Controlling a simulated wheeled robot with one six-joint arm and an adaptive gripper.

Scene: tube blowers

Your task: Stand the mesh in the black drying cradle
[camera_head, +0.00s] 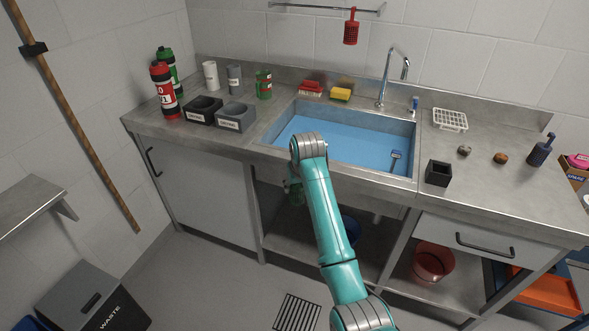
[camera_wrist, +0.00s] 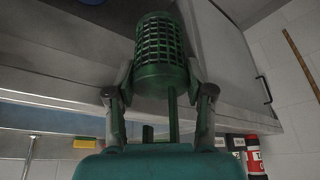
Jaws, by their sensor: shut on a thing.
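The mesh is a green perforated cylinder with a handle (camera_wrist: 158,45). My gripper (camera_wrist: 160,85) is shut on it, with one finger on each side. In the head view the mesh (camera_head: 296,193) shows only partly beside my arm, in front of the counter's front edge below the sink; my arm hides my gripper there. A black square open-topped holder (camera_head: 439,173), which looks like the drying cradle, stands on the counter right of the sink. It looks empty, and my gripper is well to its left.
The sink (camera_head: 345,140) holds blue water and a small brush. A white rack (camera_head: 450,119), two small lumps and a dark blue bottle (camera_head: 541,150) stand around the holder. Two labelled trays (camera_head: 235,117) are left of the sink. A tall tap (camera_head: 392,75) rises behind it.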

